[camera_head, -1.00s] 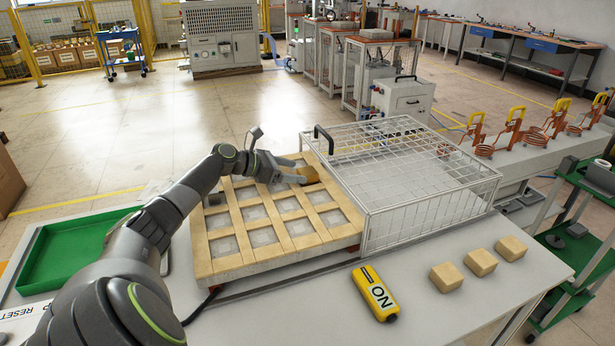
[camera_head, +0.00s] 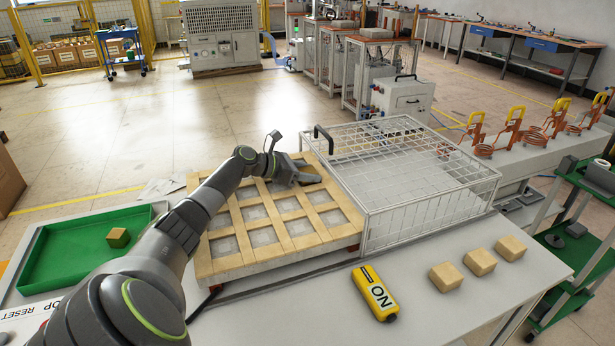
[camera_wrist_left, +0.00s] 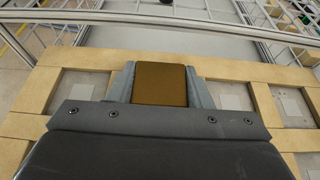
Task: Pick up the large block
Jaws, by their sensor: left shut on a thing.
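My left gripper (camera_head: 308,175) is shut on a brown block, low over the far right part of the wooden grid (camera_head: 222,263). In the left wrist view the block (camera_wrist_left: 161,84) sits between the two grey fingers (camera_wrist_left: 160,88), with its square top facing the camera. In the head view the gripper hides most or all of this block. Another, smaller-looking block (camera_head: 118,237) lies in the green tray (camera_head: 75,270) at the left. My right gripper is not in view.
A wire cage (camera_head: 430,205) with a black handle stands right beside the grid. A yellow ON switch (camera_head: 376,293) and three tan blocks (camera_head: 480,262) lie on the front of the white table (camera_head: 420,325). Orange coils (camera_head: 510,130) stand at the right.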

